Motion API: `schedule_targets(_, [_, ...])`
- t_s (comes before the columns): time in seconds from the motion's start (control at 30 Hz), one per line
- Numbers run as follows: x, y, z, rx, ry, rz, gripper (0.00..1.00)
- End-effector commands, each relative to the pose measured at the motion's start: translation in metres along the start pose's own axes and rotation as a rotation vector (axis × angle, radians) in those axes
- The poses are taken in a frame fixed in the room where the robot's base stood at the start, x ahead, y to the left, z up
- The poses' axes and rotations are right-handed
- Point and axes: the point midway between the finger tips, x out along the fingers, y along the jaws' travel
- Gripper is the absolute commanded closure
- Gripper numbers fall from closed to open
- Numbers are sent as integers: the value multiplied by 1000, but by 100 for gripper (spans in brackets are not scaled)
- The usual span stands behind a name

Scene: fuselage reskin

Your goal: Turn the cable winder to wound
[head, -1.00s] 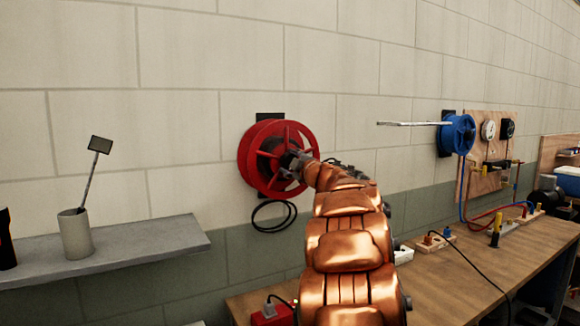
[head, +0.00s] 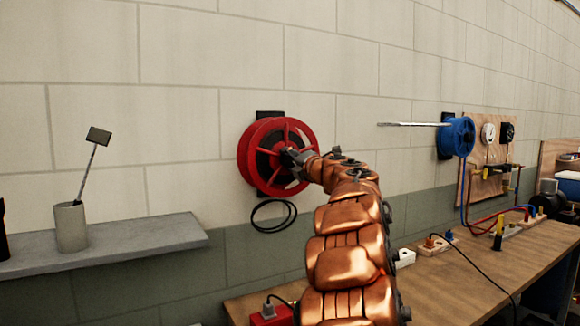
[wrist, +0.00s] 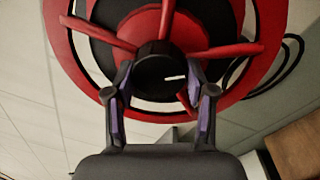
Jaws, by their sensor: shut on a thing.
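The cable winder is a red spoked reel (head: 246,162) on a black wall bracket (head: 270,115). Black cable fills the inner part behind its spokes. A loose loop of black cable (head: 257,222) hangs just below it. My gripper (head: 297,158) is at the reel's centre. In the wrist view, the fingers of my gripper (wrist: 160,90) are shut on the black hub knob (wrist: 153,70) from both sides. The knob carries a short white mark. Red spokes (wrist: 228,51) spread around it. My arm hides part of the wall to the right of the reel.
A blue reel (head: 460,137) with a rod pointing left is farther right, beside a wooden board (head: 472,187). The workbench (head: 450,283) below holds cables and connectors. A grey shelf (head: 150,236) with a cup (head: 71,228) is at left. The wall between is clear.

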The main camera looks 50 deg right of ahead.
Motion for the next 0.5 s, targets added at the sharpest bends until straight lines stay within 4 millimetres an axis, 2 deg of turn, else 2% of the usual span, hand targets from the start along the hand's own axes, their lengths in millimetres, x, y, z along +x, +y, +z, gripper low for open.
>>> schedule_targets(0.5, [0, -6, -1, -489, 34, -7, 80])
